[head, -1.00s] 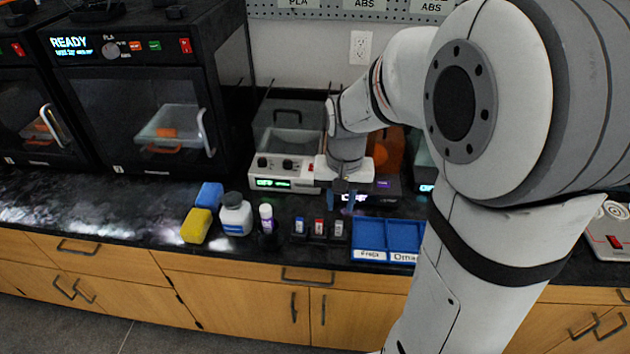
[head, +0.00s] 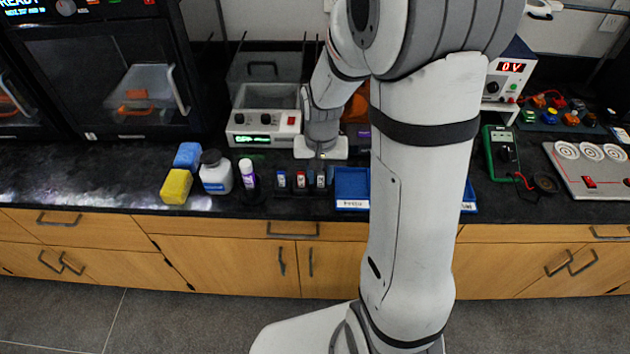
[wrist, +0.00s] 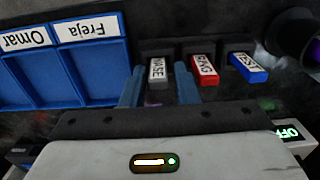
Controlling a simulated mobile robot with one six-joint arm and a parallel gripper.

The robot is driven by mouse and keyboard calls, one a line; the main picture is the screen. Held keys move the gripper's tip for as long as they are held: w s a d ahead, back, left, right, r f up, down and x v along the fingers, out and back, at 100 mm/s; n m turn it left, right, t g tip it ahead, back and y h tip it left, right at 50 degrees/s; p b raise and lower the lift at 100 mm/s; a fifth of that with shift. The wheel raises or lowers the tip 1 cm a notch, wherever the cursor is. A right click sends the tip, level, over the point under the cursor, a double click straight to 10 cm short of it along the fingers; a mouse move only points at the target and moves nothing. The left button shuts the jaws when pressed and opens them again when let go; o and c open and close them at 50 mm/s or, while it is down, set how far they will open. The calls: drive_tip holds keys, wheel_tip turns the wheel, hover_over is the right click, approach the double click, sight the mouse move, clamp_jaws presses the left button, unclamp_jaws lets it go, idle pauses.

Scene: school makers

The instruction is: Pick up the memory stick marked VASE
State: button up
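The memory stick marked VASE (wrist: 157,72) is grey with a white label and stands in a dark holder. In the wrist view my gripper (wrist: 159,88) is open, with one blue finger on each side of this stick and a narrow gap on both sides. A red stick (wrist: 203,72) and a blue stick (wrist: 247,67) stand beside it in the same row. In the head view the grey stick (head: 320,180) is at the right end of the row, just below my gripper (head: 322,162); the fingers are hard to make out there.
A blue tray (wrist: 85,73) labelled Omar and Freja lies beside the sticks. A purple-and-white tube (head: 247,174), a white bottle (head: 215,175), a yellow block (head: 176,187) and a blue block (head: 188,156) stand to the left. A grey device (head: 263,125) stands behind.

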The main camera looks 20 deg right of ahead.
drive_tip(key=shift+c, duration=0.6)
clamp_jaws()
drive_tip(key=shift+r, duration=0.1)
